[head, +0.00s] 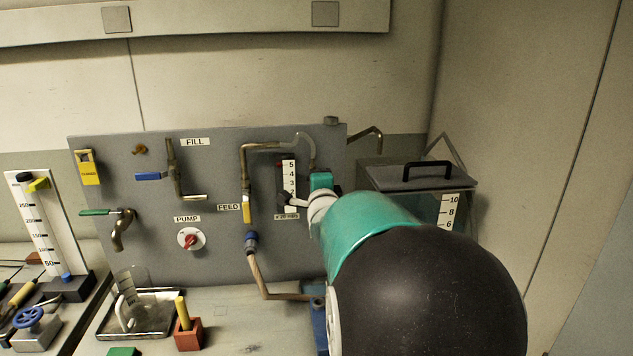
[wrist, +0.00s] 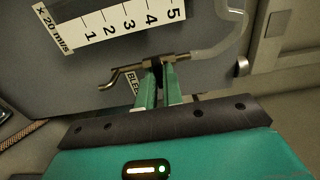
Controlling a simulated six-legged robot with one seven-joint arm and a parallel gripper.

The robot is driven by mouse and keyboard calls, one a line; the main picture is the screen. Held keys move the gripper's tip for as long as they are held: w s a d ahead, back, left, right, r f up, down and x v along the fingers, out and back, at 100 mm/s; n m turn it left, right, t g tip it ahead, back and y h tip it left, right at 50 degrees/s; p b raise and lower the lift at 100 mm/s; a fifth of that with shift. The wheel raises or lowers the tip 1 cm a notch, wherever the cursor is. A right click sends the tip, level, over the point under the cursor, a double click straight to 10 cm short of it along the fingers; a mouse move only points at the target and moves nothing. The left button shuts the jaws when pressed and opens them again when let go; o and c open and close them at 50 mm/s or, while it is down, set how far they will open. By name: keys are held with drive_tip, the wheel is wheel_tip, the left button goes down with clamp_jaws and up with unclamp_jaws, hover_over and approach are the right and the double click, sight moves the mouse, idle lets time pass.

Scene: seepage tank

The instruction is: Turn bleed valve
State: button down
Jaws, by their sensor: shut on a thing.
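The bleed valve (wrist: 128,70) is a small brass fitting with a bent lever end on the left, below the flow scale in the wrist view. My gripper (wrist: 158,72) has its green fingers closed around the middle of this fitting. The fingers hide part of it, and of the BLEED label (wrist: 130,82) behind them. A clear hose (wrist: 227,38) runs up from the fitting's right end. In the head view my arm reaches in from the lower right to the panel's right side and hides the bleed valve.
The grey panel (head: 110,240) carries a blue-handled fill valve (head: 150,177), a yellow-handled feed valve (head: 247,211) and a red pump knob (head: 190,239). The flow scale (head: 289,176) is close to my wrist. A lidded tank (head: 415,178) stands at the right, near my arm.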

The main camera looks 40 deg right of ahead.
idle(0.5)
drive_tip(key=c, duration=1.5)
unclamp_jaws()
drive_tip(key=shift+c, duration=0.2)
drive_tip(key=v, duration=1.4)
drive_tip(key=shift+w+a, duration=0.1)
